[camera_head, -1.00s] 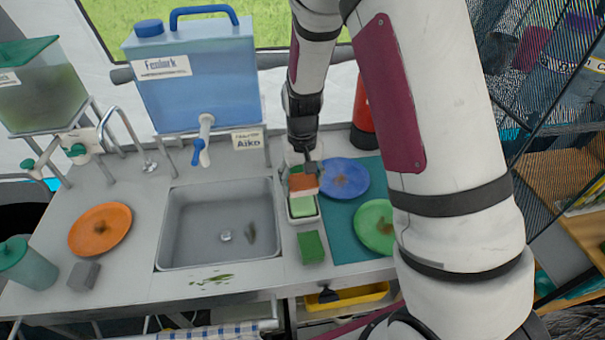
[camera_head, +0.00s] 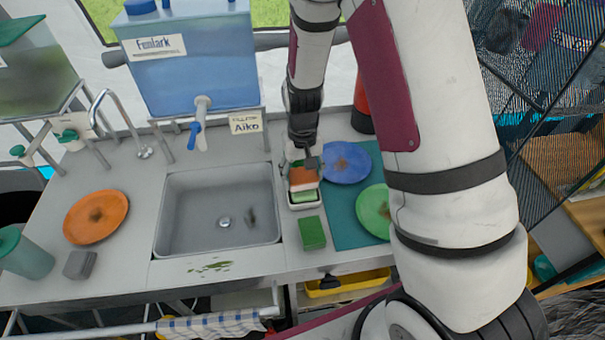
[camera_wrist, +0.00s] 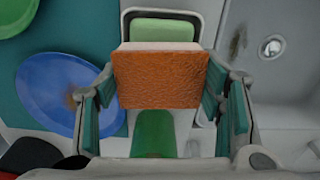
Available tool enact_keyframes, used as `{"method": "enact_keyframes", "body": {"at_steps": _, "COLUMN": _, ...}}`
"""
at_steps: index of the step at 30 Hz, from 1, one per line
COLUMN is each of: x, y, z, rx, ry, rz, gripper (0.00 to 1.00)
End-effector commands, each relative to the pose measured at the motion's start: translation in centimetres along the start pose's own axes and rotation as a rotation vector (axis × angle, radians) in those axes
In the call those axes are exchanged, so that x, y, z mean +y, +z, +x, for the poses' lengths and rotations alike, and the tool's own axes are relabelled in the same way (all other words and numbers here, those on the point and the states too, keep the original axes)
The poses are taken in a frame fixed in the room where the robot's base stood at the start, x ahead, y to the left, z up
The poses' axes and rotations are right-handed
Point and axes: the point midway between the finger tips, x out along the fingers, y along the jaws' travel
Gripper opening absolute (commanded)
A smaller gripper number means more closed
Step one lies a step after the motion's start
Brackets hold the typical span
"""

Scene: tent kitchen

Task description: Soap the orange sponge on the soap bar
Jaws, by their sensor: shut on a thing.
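My gripper (camera_head: 304,164) is shut on the orange sponge (camera_head: 302,177), which has a pale layer along one side. In the wrist view, the sponge (camera_wrist: 158,79) sits between the two finger pads. The light green soap bar (camera_head: 303,197) lies in a pale dish (camera_head: 304,206) right of the sink. The sponge is over the soap bar and hides part of it. The soap bar also shows beyond the sponge in the wrist view (camera_wrist: 163,30). I cannot tell whether sponge and soap touch.
A dark green sponge (camera_head: 313,232) lies in front of the dish. A blue plate (camera_head: 347,163) and a green plate (camera_head: 374,211) lie to the right on a teal mat (camera_head: 349,231). The sink (camera_head: 190,237) is left. A green object (camera_wrist: 153,133) stands close behind the held sponge.

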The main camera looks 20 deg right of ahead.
Motion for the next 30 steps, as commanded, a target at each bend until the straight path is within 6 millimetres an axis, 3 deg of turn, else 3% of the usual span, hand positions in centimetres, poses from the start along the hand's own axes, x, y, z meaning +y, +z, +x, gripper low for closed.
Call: {"method": "enact_keyframes", "body": {"at_steps": 30, "x": 0.01, "y": -0.02, "z": 0.83, "rx": 0.000, "ry": 0.000, "rz": 0.000, "gripper": 0.39}}
